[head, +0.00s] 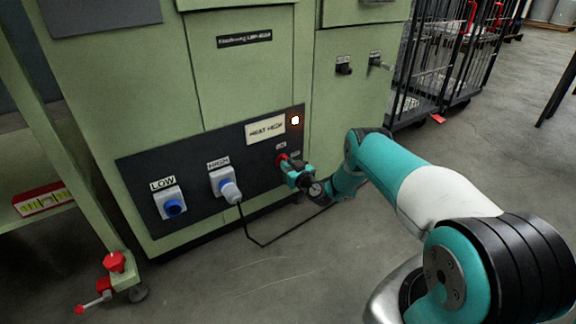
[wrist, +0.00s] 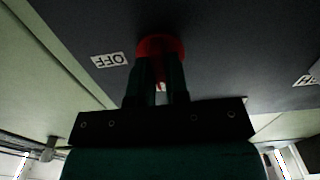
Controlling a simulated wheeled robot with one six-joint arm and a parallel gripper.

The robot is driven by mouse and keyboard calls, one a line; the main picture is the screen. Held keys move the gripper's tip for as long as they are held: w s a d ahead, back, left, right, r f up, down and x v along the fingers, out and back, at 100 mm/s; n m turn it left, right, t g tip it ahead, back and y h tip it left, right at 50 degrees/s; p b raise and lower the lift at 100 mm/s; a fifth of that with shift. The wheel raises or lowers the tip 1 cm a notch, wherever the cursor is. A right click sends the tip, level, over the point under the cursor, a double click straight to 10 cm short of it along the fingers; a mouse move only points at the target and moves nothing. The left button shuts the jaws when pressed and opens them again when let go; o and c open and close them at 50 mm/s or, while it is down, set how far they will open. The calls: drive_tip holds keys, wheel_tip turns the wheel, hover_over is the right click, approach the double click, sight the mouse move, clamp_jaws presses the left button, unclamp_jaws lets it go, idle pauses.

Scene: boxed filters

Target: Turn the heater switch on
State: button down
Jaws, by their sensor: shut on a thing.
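The heater switch is a red knob (head: 282,160) on the dark panel (head: 140,166) of the green machine, below the label that reads HEAT with a second word I cannot read surely. In the wrist view the red knob (wrist: 160,45) sits between my fingertips, with an OFF label (wrist: 109,60) beside it on the left. My gripper (head: 287,166) is at the panel, shut on the knob. The fingers hide part of the knob, so its exact angle is unclear. A small lamp (head: 295,120) above glows bright.
The LOW socket (head: 171,203) is on the panel's left. A plug sits in the HIGH socket (head: 223,183), and its black cable (head: 249,236) runs along the floor under my arm. A green stand (head: 92,205) is at left, and black cage trolleys (head: 448,60) stand at the back right.

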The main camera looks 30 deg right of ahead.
drive_tip(key=shift+d, duration=0.15)
drive_tip(key=c, duration=1.1)
unclamp_jaws()
drive_tip(key=shift+s+d+p, duration=0.2)
drive_tip(key=shift+s+p, duration=8.05)
drive_tip(key=shift+s, duration=0.45)
drive_tip(key=shift+w+r, duration=0.1)
